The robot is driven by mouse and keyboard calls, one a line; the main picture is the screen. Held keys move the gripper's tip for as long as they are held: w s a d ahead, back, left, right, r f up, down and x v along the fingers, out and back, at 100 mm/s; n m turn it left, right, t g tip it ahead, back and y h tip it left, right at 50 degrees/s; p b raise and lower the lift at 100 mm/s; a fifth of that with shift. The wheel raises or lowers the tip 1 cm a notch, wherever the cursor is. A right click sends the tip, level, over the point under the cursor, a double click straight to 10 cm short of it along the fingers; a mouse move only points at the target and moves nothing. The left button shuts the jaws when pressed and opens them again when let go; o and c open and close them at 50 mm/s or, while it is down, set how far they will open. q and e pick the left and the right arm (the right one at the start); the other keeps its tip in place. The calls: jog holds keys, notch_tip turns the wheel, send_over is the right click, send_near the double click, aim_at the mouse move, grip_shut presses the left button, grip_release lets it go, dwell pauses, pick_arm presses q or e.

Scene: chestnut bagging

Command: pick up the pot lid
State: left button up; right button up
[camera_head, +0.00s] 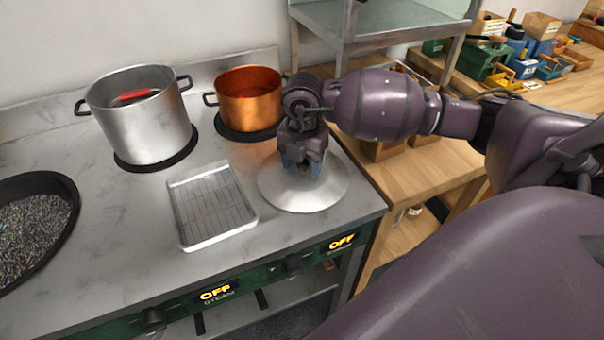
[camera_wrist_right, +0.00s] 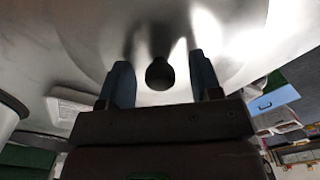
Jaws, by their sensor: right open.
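The pot lid (camera_head: 328,193) is a round silver disc lying on the metal stove top, near its right front corner. In the right wrist view the lid (camera_wrist_right: 85,35) fills the upper middle, and its dark round knob (camera_wrist_right: 160,73) shows between the fingers. My right gripper (camera_head: 301,168) is above the middle of the lid, pointing down. Its two blue-grey fingers (camera_wrist_right: 163,80) are apart, one on each side of the knob, with gaps to it. The head view hides the knob behind the gripper. My left gripper is not in view.
A large steel pot (camera_head: 145,130) with something red inside and a copper pot (camera_head: 250,98) stand at the back. A tray with a wire rack (camera_head: 249,215) lies left of the lid. A dark pan (camera_head: 70,190) of grainy stuff is at far left. A wooden table (camera_head: 425,172) stands right.

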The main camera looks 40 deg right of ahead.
jog(key=shift+r, duration=0.1)
grip_shut()
jog(key=shift+r, duration=0.1)
